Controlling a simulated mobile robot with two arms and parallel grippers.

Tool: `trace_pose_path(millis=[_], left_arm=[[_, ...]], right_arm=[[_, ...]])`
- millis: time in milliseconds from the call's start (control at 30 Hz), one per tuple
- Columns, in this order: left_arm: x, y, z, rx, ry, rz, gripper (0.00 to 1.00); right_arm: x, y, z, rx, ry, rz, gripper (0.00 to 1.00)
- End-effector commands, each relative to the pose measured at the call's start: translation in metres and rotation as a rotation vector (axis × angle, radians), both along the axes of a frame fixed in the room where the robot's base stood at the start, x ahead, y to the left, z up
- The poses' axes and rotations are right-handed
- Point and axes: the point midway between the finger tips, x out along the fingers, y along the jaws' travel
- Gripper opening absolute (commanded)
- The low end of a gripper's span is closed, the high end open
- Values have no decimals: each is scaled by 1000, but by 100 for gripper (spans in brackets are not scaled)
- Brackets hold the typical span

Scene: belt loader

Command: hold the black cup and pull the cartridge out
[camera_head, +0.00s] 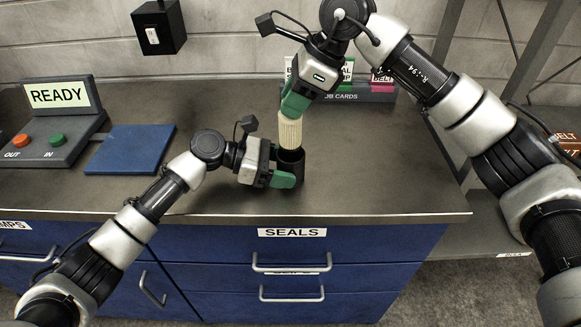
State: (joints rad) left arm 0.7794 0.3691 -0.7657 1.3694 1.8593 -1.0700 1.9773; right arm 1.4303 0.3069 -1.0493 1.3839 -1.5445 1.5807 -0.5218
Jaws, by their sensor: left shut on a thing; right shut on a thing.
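The black cup (291,168) stands upright on the dark countertop (380,185), near its front edge. My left gripper (287,178) comes in from the left, low down, and its green fingers are shut on the cup's side. The cream ribbed cartridge (290,130) is upright above the cup, its lower end at the cup's mouth. I cannot tell how much of it is inside the cup. My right gripper (291,108) reaches down from above and is shut on the top of the cartridge, with its green fingers covering that end.
A READY sign on a button box (50,135) and a blue mat (130,148) lie on the left. A job cards rack (355,92) stands behind my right gripper. Blue drawers (290,250) are below the counter edge. The counter right of the cup is clear.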

Motion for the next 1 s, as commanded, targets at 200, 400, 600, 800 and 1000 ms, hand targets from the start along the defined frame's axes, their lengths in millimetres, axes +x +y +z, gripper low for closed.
trace_pose_path(millis=[200, 400, 600, 800, 1000], left_arm=[[0, 0, 0, 0, 0, 0, 67], [0, 0, 0, 0, 0, 0, 94], [0, 0, 0, 0, 0, 0, 94], [1, 13, 4, 0, 0, 3, 94], [1, 52, 16, 1, -1, 4, 94]], right_arm=[[0, 0, 0, 1, 0, 0, 0], [0, 0, 0, 1, 0, 0, 0], [0, 0, 0, 1, 0, 0, 0], [0, 0, 0, 1, 0, 0, 0], [0, 0, 0, 1, 0, 0, 0]])
